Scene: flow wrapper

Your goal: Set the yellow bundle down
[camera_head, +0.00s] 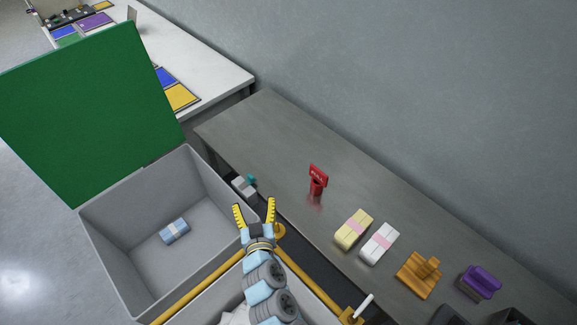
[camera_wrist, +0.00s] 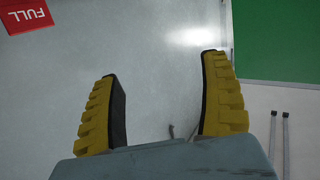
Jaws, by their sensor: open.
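The yellow bundle (camera_head: 353,230), pale yellow with a pink band, lies on the dark grey table (camera_head: 260,130) beside a white bundle (camera_head: 379,243) with a pink band. My gripper (camera_head: 255,212) is open and empty, to the left of the yellow bundle and clear of it, near the table's front edge in the head view. The wrist view shows its yellow ridged fingers (camera_wrist: 160,67) spread with nothing between them. The yellow bundle does not show in the wrist view.
A red sign (camera_head: 318,178) stands on the table; it reads FULL in the wrist view (camera_wrist: 25,14). A grey bin (camera_head: 125,245) with a blue bundle (camera_head: 174,231) and a green panel (camera_head: 90,110) is at left. Brown (camera_head: 418,275) and purple (camera_head: 481,282) objects sit at right.

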